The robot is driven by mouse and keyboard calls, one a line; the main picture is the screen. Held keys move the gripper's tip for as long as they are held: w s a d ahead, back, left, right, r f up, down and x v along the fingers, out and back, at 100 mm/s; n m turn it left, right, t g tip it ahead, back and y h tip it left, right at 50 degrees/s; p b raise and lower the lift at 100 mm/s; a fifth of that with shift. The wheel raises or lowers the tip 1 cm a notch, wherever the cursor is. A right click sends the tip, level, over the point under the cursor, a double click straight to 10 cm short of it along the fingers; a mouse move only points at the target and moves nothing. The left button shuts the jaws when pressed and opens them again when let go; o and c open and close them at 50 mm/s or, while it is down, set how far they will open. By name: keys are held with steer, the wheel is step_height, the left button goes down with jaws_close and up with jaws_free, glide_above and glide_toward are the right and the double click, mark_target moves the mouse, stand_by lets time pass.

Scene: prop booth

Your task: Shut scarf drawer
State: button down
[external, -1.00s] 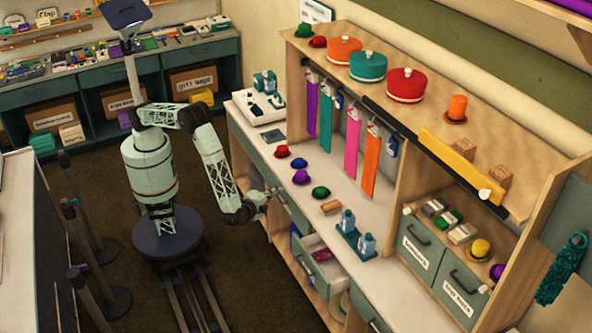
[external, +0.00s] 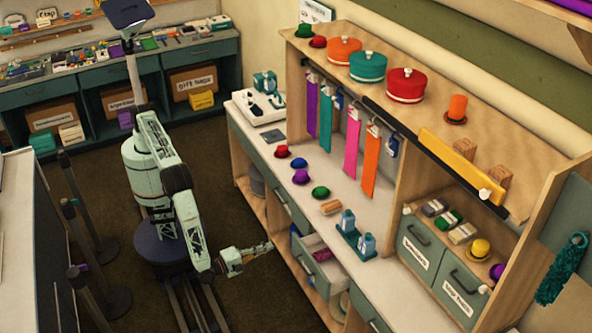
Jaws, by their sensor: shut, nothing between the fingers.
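The scarf drawer (external: 322,272) is a grey-green drawer in the front of the long counter. It stands pulled out, with pinkish and pale contents showing inside. My gripper (external: 270,246) is shut and empty, low in front of the counter. In the picture it is left of the open drawer and appears apart from it. The depth of the gap is hard to judge. Whether any lettering is on the drawer front cannot be made out.
Another drawer front (external: 290,211) sits flush to the left of the open one. Small hats, a brush and bottles (external: 355,236) stand on the counter top (external: 300,160). Scarves (external: 352,145) hang above it. The floor (external: 255,300) before the counter is clear. Posts (external: 84,232) stand at left.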

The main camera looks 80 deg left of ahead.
mark_target(295, 246)
steer(key=shift+m+t+h, duration=0.4)
steer(key=shift+m+h, duration=0.1)
steer(key=shift+h, duration=0.2)
steer(key=s+d+f, duration=0.2)
steer(key=d+f, duration=0.1)
steer(key=shift+s+d+f, duration=0.15)
steer(key=shift+s+d, duration=0.1)
steer(key=shift+s, duration=0.15)
steer(key=shift+w+a, duration=0.1)
steer(key=shift+w, duration=0.1)
steer(key=shift+x, duration=6.8)
steer(key=shift+w+b, duration=0.15)
steer(key=shift+b, duration=0.2)
